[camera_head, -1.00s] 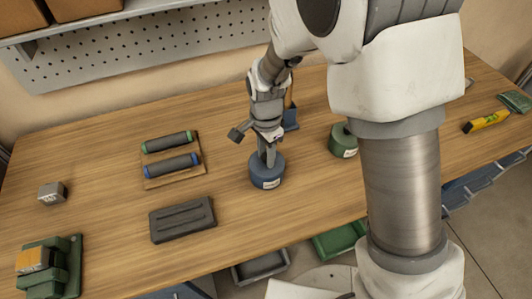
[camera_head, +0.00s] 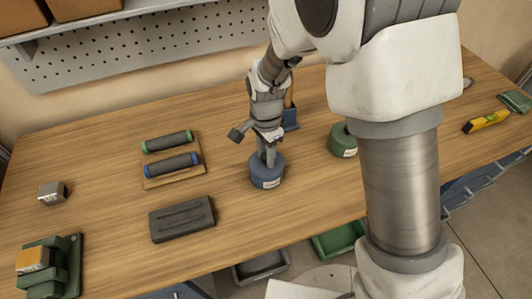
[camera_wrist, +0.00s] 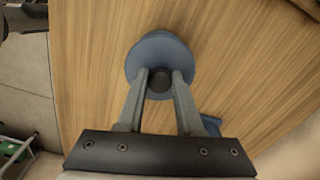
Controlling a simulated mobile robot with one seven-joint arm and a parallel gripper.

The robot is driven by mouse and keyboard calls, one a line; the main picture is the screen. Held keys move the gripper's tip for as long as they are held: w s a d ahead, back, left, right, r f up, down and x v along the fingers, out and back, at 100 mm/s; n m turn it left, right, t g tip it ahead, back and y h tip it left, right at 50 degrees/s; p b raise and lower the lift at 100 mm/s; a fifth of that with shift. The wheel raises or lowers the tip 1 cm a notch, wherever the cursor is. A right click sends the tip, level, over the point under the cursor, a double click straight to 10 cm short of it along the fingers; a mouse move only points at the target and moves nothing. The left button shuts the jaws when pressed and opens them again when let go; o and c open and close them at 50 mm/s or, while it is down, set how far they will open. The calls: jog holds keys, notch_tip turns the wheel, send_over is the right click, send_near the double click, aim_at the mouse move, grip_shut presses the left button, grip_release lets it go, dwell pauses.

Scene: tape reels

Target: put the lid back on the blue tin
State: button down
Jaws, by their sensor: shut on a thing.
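The blue tin (camera_head: 268,180) with a pale label stands upright on the workbench, near the middle. My gripper (camera_head: 267,162) points down over its top. In the wrist view my gripper (camera_wrist: 160,78) is shut on the dark round knob of the blue lid (camera_wrist: 158,52), one finger on each side. The lid lies over the tin's top. The fingers partly cover it, and I cannot tell whether it is fully seated or slightly off centre.
A green tin (camera_head: 342,141) stands to the right, partly behind my arm. A blue holder (camera_head: 290,119) is close behind my gripper. A wooden rack (camera_head: 174,176) with two rollers and a dark block (camera_head: 182,219) lie left. Clear wood surrounds the blue tin's front.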

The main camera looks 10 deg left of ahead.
jog(key=shift+f, duration=0.1)
dwell(0.7)
jog(key=shift+c, duration=2.4)
grip_release()
jog(key=shift+o, duration=0.2)
jog(key=o, duration=0.4)
jog(key=shift+o, duration=0.2)
jog(key=shift+r+p, duration=2.65)
jog(key=shift+r, duration=0.9)
